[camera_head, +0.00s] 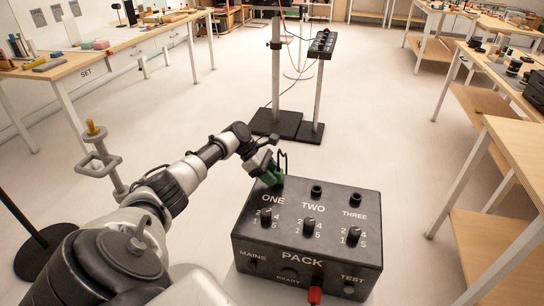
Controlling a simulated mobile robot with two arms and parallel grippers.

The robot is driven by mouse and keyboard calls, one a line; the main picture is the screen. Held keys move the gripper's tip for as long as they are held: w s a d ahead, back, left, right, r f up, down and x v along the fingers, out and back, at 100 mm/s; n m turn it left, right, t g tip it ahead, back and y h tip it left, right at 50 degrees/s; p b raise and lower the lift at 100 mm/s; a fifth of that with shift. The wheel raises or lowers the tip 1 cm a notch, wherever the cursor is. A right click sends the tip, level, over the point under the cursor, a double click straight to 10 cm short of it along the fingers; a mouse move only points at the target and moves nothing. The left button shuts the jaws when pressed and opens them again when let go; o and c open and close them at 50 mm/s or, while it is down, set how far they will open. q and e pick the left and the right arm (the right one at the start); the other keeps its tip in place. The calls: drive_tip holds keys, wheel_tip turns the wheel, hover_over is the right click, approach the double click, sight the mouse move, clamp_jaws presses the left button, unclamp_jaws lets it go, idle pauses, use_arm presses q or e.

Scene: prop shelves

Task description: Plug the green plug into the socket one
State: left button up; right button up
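The black power box labelled PACK (272,238) stands at the lower middle. Its top carries the labels ONE, TWO and THREE, each with a knob in front. My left gripper (264,167) is shut on the green plug (271,177) at the box's back left corner, behind the label ONE. A thin black cord loops up beside the plug. The plug covers socket one, so I cannot tell whether it is seated or just above it. Socket two (316,191) and socket three (356,199) look empty. My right gripper is out of view.
A red switch or plug (316,284) sits on the box's front. Behind are stands on black bases (276,123) holding a small black box (321,43). Workbenches line the left (115,45) and right (510,150).

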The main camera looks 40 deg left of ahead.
use_arm(q)
drive_tip(key=o, duration=0.4)
drive_tip(key=shift+w+f, duration=0.15)
drive_tip(key=shift+c, duration=0.2)
drive_tip(key=shift+r, duration=0.2)
drive_tip(key=shift+r, duration=0.1)
drive_tip(key=v, duration=1)
drive_tip(key=shift+s+a, duration=0.2)
drive_tip(key=shift+a, duration=0.1)
drive_tip(key=shift+r, duration=0.15)
